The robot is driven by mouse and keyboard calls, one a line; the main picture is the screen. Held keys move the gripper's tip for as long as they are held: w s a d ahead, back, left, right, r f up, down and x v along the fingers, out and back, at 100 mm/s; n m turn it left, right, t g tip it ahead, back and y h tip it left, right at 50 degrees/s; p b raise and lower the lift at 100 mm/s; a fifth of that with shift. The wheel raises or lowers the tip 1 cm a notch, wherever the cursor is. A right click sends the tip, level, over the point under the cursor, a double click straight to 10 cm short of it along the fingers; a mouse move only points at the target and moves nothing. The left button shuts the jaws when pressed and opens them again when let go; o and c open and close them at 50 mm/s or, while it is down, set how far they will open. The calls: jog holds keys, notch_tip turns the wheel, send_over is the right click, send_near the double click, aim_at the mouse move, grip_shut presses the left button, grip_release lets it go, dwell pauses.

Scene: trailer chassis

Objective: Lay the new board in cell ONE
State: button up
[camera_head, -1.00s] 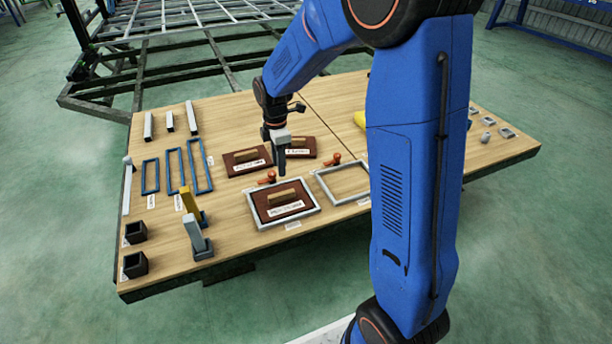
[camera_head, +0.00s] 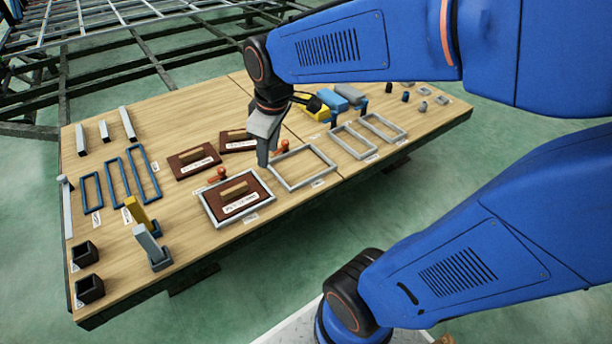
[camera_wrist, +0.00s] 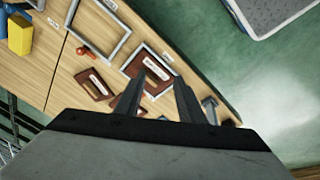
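A dark brown board (camera_head: 226,201) with a wooden handle and white label lies inside a grey frame (camera_head: 208,211) at the table's front edge. To its right is an empty grey frame (camera_head: 313,179). Two similar boards, a left one (camera_head: 184,160) and a right one (camera_head: 231,134), lie behind on the bare wood. Labels are too small to read, so I cannot tell which frame is cell ONE. My gripper (camera_head: 264,162) is above the table near the empty frame's left corner. In the wrist view my gripper (camera_wrist: 158,82) has its fingers apart with nothing held between them; the framed board (camera_wrist: 150,62) is beyond them.
Orange-red handles (camera_head: 217,174) stand by the frames. Blue frames (camera_head: 92,190), grey bars, upright yellow (camera_head: 138,212) and grey pieces and dark boxes (camera_head: 88,289) occupy the left. Yellow and blue blocks (camera_head: 347,94) and smaller grey frames (camera_head: 383,127) are at right.

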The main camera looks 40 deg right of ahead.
jog(key=s+d+m+t, duration=0.1)
jog(key=s+m+t, duration=0.1)
jog(key=s+m, duration=0.5)
jog(key=s, duration=0.6)
jog(key=shift+d+r, duration=0.3)
jog(key=shift+d, duration=0.1)
jog(key=shift+s, duration=0.1)
